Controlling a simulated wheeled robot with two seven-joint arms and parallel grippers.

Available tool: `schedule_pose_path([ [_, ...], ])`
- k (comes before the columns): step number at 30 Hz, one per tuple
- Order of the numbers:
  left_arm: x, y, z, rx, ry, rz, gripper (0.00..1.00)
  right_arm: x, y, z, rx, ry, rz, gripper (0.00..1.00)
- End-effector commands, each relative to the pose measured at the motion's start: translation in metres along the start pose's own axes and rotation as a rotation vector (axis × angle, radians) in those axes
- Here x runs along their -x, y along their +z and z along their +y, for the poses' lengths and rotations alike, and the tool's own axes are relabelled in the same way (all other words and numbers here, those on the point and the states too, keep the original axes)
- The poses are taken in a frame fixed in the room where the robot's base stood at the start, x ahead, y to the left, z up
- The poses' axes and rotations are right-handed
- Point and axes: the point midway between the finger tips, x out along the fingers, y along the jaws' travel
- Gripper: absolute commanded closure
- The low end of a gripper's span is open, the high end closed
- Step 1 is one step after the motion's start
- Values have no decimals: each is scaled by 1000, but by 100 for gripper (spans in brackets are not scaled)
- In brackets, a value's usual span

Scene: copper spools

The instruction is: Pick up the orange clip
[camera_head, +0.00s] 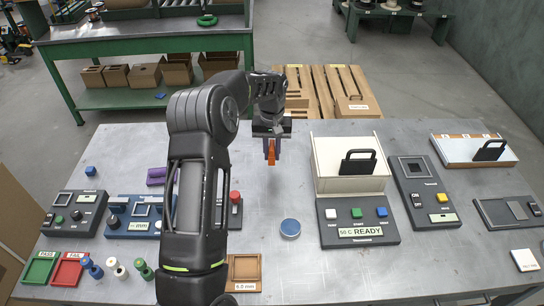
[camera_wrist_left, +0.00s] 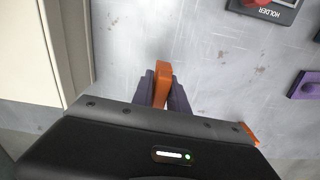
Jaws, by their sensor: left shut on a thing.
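The orange clip (camera_head: 271,157) is held between the fingers of my left gripper (camera_head: 271,150) above the grey table, near its back middle. In the left wrist view the orange clip (camera_wrist_left: 161,83) stands between the two dark fingertips of the left gripper (camera_wrist_left: 162,92), which are shut on it. How far the clip is above the table is hard to tell. My left arm hides part of the table's middle left. My right gripper is not in view.
A cream box with a black handle (camera_head: 328,160) stands right of the clip, behind a READY panel (camera_head: 358,234). A blue round tin (camera_head: 290,228) lies in front. A red-knobbed holder (camera_head: 235,212) is beside my arm. Bare table (camera_head: 285,190) lies below the gripper.

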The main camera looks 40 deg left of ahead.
Motion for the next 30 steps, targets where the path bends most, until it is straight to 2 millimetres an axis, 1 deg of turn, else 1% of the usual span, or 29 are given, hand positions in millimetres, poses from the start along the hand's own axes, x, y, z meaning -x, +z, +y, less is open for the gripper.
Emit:
schedule_pose_path([
  [1,17,-1,1,0,1,3,100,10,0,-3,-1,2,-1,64],
  [3,29,0,1,-1,1,3,100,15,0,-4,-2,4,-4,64],
  [5,33,-1,1,0,0,3,100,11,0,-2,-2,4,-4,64],
  [9,46,0,0,0,0,2,100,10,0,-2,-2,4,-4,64],
  [30,47,1,2,-5,0,0,100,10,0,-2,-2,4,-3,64],
])
